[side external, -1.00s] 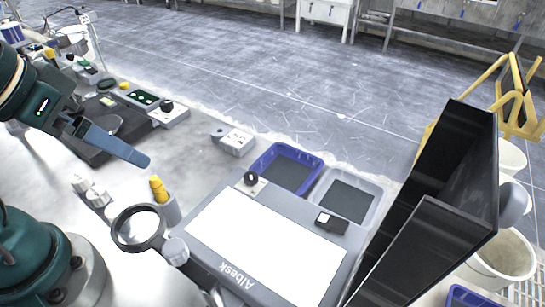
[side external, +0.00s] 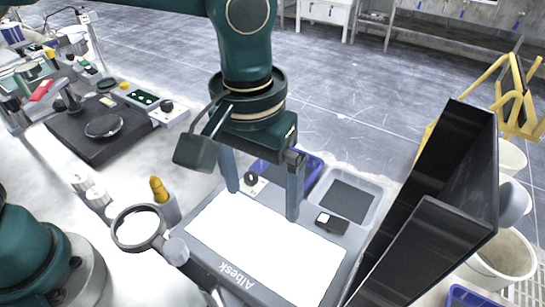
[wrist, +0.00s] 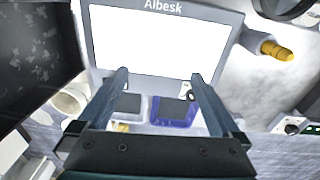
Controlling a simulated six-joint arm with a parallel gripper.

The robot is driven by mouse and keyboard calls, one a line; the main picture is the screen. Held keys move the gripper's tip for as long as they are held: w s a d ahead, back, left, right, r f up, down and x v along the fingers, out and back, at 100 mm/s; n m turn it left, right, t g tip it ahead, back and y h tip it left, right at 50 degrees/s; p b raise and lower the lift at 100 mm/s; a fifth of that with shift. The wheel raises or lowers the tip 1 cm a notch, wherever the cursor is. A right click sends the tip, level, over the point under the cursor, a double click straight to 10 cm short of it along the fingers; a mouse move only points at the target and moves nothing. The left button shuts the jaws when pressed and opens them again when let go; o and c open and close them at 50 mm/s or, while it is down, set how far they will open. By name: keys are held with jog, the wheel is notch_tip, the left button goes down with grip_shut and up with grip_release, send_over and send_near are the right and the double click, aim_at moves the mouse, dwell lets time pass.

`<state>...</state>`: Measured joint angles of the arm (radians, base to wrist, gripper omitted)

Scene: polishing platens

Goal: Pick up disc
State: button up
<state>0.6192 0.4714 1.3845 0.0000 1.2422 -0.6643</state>
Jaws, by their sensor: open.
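A dark, round, flat disc (side external: 103,126) lies on a square black base (side external: 72,140) at the left of the bench in the side view. My gripper (side external: 262,200) is far to the right of it, pointing down over the back edge of the lit white panel marked "Albesk" (side external: 270,250). Its two fingers are spread wide with nothing between them. In the wrist view my open gripper (wrist: 160,75) shows the panel (wrist: 150,40) ahead of the fingertips. I see no disc on the bright panel, and the disc on the base cannot be made out in the wrist view.
A blue tray (side external: 316,172) and a grey tray (side external: 373,202) stand behind the panel. A magnifier (side external: 117,238) and a yellow-topped holder (side external: 170,210) stand at its left. A tall black open box (side external: 455,225) blocks the right side.

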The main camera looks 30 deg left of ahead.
aim_at(262, 233)
jog(key=shift+s+d+f+m, duration=0.2)
jog(key=shift+s+f, duration=0.1)
jog(key=shift+f, duration=0.2)
jog(key=shift+s+d+f+m, duration=0.1)
jog(key=shift+s+d+f, duration=0.15)
jog(key=shift+f, duration=2.55)
grip_shut()
jog(key=shift+r, duration=0.1)
